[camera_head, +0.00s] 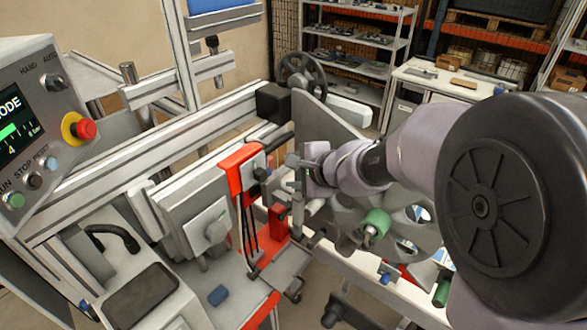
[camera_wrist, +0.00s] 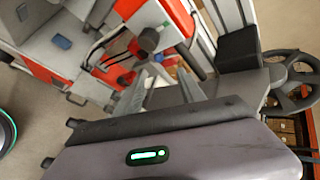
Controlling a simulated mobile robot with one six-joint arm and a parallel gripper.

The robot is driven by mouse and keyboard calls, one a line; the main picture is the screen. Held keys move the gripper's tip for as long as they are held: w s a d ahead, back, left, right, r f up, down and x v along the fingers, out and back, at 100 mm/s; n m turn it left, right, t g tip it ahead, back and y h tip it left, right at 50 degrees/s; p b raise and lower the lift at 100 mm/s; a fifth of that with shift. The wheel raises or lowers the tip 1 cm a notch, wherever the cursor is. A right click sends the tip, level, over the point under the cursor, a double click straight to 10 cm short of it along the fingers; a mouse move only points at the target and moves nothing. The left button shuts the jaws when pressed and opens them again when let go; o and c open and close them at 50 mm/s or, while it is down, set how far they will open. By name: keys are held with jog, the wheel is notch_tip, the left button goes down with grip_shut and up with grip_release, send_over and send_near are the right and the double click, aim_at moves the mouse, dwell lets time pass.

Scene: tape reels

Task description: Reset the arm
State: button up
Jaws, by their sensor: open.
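My arm reaches in from the right in the head view, over the machine. My gripper (camera_head: 294,162) is beside the red-framed unit (camera_head: 242,165), and how far apart the two are is hard to tell.
A control panel (camera_head: 40,120) with a red stop button (camera_head: 85,129) stands at the left. A black handwheel (camera_head: 303,75) is at the back, also in the wrist view (camera_wrist: 294,82). Shelves (camera_head: 357,38) and a white bench (camera_head: 440,78) stand behind.

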dwell(0.4)
jog(key=s+f+n+g+b, duration=0.1)
jog(key=s+f+n+b, duration=0.2)
jog(key=s+b, duration=0.4)
jog(key=s+f+n+g+b, duration=0.1)
jog(key=s+f+n+b, duration=0.2)
jog(key=s+b, duration=0.35)
jog(key=s+d+f+n+h+b, duration=0.2)
jog(key=s+d+f+b, duration=0.2)
jog(key=s, duration=0.4)
jog(key=s+d+f+n+g+h+b, duration=0.1)
jog(key=s+d+f+n+h+b, duration=0.1)
jog(key=s+d+f+b, duration=0.2)
jog(key=s+d+f, duration=0.2)
jog(key=s+f, duration=0.1)
jog(key=s, duration=0.1)
jog(key=shift+s+d, duration=0.2)
jog(key=shift+s, duration=0.15)
jog(key=shift+f, duration=0.1)
